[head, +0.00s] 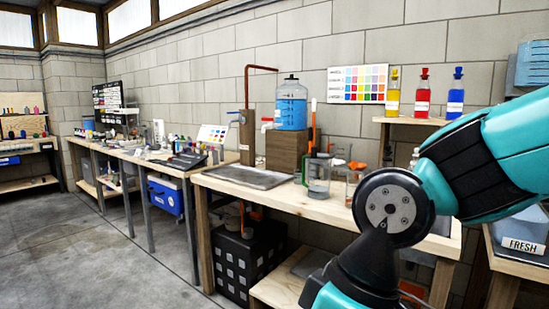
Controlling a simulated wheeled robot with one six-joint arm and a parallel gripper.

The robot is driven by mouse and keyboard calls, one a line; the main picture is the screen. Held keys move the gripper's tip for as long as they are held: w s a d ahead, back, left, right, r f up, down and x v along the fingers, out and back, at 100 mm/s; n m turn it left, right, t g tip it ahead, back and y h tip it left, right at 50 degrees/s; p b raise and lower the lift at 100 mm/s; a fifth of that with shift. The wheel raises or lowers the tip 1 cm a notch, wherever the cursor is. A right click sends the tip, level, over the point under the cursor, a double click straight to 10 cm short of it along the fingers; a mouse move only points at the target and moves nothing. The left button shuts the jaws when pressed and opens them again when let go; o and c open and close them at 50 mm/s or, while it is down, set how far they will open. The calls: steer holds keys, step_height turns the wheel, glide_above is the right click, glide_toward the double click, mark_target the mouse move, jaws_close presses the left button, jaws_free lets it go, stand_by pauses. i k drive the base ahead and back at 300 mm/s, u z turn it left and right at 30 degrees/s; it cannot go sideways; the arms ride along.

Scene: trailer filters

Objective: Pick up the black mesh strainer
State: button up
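I cannot make out a black mesh strainer anywhere in the head view. My teal and black arm fills the right side of the view and hides part of the near workbench. My gripper is outside the view, so its fingers and anything in them are not seen.
The wooden workbench (285,196) holds a grey tray (248,177), a clear jug (318,178), an orange-topped jar (354,184) and a blue water dispenser (291,112). A black crate (247,266) stands underneath. A wall shelf (412,121) carries coloured bottles. Floor at left (90,250) is clear.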

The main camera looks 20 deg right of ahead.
mark_target(314, 153)
steer(key=u, duration=0.1)
steer(key=i, duration=0.75)
steer(key=z, duration=0.75)
steer(key=i, duration=0.55)
steer(key=z, duration=0.6)
